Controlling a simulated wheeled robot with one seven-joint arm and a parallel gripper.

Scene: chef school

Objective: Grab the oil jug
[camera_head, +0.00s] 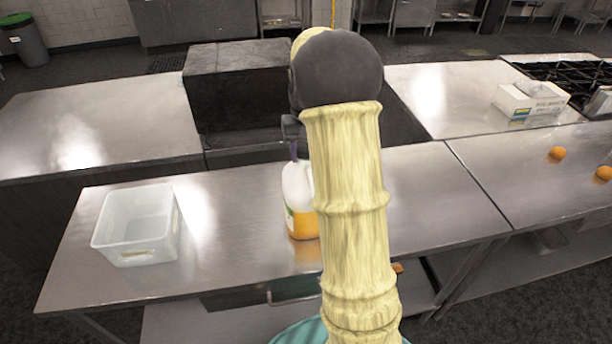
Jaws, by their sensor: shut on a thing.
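The oil jug (299,212) is a white, translucent jug with orange-yellow contents in its lower part. It stands upright at the middle of the near steel counter, and my arm hides its right side. My gripper (294,148) comes down from above at the jug's top and is shut on it. The fingers are small and partly hidden behind my arm, so the exact grip point is unclear. I cannot tell whether the jug's base touches the counter.
A clear plastic bin (138,228) stands left of the jug on the near counter (440,195). Two oranges (557,154) lie at the right. A white box (530,101) sits on the far right counter by a stove. A dark block (240,85) rises behind the jug.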

